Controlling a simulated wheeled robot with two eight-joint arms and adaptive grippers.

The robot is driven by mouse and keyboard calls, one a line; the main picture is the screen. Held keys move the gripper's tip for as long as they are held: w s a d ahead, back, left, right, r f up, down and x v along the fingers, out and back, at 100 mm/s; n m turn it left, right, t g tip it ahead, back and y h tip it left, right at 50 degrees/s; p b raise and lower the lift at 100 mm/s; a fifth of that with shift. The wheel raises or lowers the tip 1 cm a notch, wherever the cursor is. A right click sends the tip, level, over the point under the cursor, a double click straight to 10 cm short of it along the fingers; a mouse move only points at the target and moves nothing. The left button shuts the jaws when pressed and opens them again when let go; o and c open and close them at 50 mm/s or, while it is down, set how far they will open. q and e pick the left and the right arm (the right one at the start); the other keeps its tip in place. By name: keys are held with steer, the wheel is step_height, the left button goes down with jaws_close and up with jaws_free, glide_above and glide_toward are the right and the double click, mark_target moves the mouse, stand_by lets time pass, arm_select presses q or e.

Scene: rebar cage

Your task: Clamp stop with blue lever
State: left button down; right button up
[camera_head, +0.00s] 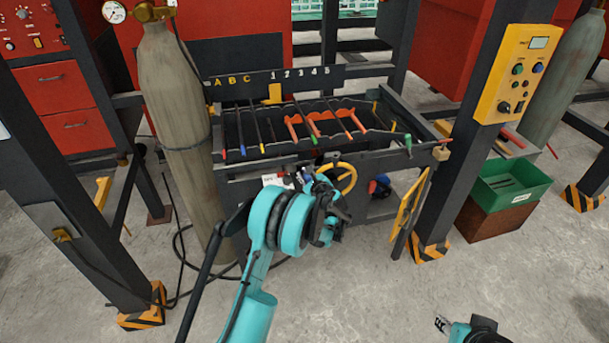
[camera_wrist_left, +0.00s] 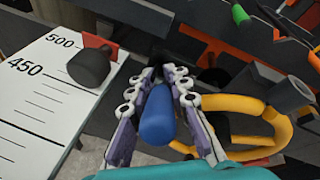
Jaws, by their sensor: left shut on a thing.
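The blue lever (camera_wrist_left: 157,116) is a rounded blue handle in the middle of the left wrist view. My left gripper (camera_wrist_left: 158,85) is shut on it, with one jointed finger on each side. My right gripper (camera_head: 442,324) shows only in part at the bottom edge, low and away from the bench.
The yellow handwheel (camera_wrist_left: 275,120) is close to the right of my left fingers. A white scale (camera_wrist_left: 45,100) marked 450 and 500 lies left, with a dark knob (camera_wrist_left: 90,66) over it. A gas cylinder (camera_head: 175,110) stands left of the bench, a post (camera_head: 470,130) right.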

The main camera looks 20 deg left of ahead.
arm_select(q)
steer(key=c, duration=1.4)
jaws_free()
steer(key=shift+o, duration=0.2)
steer(key=v, duration=1.1)
steer(key=shift+s+d+r, duration=0.15)
steer(key=shift+s+d, duration=0.1)
steer(key=shift+d, duration=0.05)
